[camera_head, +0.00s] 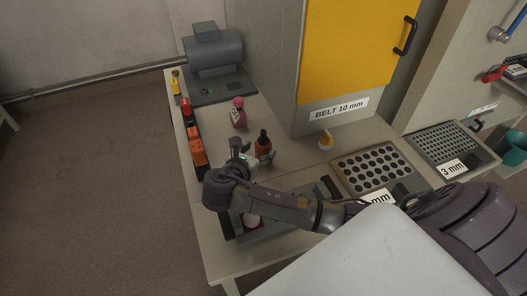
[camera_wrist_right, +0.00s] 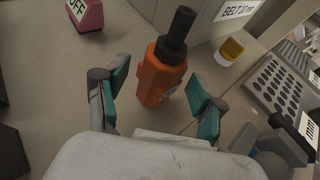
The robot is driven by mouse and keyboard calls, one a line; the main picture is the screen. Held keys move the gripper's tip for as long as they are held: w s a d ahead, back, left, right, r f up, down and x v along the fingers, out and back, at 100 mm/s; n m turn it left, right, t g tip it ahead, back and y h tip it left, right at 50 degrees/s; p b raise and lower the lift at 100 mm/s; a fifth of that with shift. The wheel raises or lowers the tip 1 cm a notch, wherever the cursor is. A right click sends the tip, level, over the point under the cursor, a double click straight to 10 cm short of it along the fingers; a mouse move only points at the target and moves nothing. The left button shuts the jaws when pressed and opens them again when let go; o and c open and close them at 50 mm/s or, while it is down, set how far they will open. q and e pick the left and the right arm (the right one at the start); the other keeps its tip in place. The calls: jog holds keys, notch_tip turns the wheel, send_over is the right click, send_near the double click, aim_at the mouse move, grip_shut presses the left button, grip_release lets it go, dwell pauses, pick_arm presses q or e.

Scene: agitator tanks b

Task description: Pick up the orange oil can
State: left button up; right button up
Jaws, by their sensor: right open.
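The orange oil can (camera_head: 263,149) stands on the bench near its middle, with a dark nozzle on top. In the right wrist view the can (camera_wrist_right: 160,80) is tilted in the picture, between and just beyond the fingers. My right gripper (camera_head: 253,156) is open in front of it. Its teal-padded fingers also show in the right wrist view (camera_wrist_right: 160,95), one on each side of the can with gaps. The can's lower part is partly hidden by a finger in the head view. My left gripper is not in view.
A red OFF block (camera_head: 238,113) stands behind the can, and a yellow-and-white item (camera_head: 326,140) to its right. Orange items (camera_head: 197,150) line the left bench edge. A perforated tray (camera_head: 383,168) lies at right. A grey motor (camera_head: 213,53) and yellow-doored cabinet (camera_head: 352,45) stand behind.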

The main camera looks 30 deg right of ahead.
aim_at(267, 145)
jog(key=x, duration=0.6)
jog(key=shift+s+f, duration=0.1)
jog(key=shift+s, duration=0.1)
grip_shut()
